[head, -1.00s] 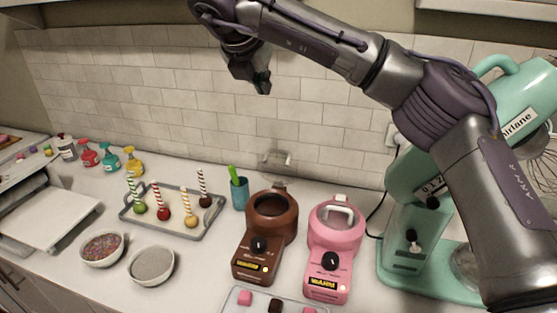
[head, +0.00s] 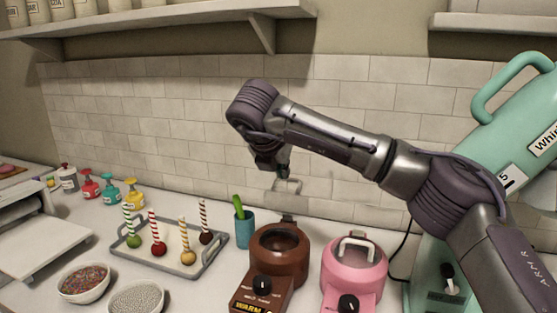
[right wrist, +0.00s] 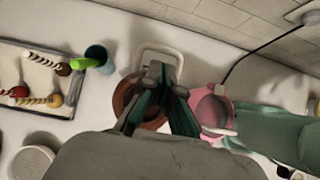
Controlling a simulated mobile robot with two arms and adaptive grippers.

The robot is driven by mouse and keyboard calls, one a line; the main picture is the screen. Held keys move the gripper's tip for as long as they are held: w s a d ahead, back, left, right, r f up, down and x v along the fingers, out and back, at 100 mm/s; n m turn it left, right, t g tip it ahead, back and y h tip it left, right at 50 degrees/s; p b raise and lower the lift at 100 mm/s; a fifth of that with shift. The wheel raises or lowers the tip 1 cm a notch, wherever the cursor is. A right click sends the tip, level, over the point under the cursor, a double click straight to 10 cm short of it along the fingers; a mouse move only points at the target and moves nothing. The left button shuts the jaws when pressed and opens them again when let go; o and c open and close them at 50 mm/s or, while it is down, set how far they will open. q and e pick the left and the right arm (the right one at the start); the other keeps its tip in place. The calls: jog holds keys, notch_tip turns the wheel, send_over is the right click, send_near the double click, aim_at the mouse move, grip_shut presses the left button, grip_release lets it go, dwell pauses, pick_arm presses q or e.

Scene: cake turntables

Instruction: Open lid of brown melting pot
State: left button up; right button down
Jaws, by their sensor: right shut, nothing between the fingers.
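The brown melting pot (head: 277,258) stands on the counter with its round top open to view. Its pale lid handle (head: 287,187) shows behind and above the pot, over the rear hinge, so the lid appears raised; its clear part is hard to make out. My right gripper (head: 272,168) is shut and empty, just above and left of that handle. In the right wrist view the shut fingertips (right wrist: 164,76) overlap the pale handle frame (right wrist: 161,54) and hide part of the brown pot (right wrist: 124,98). I cannot tell whether they touch. My left gripper is not in view.
A pink melting pot (head: 354,264) with its lid down stands right of the brown one. A teal cup (head: 245,230) and a tray of cake pops (head: 148,262) are to the left. A teal mixer (head: 525,95) stands at the right, and a shelf (head: 180,25) hangs above.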

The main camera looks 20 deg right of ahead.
aim_at(288, 195)
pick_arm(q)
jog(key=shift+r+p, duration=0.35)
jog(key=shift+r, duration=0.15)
pick_arm(e)
jog(key=shift+x, duration=2.1)
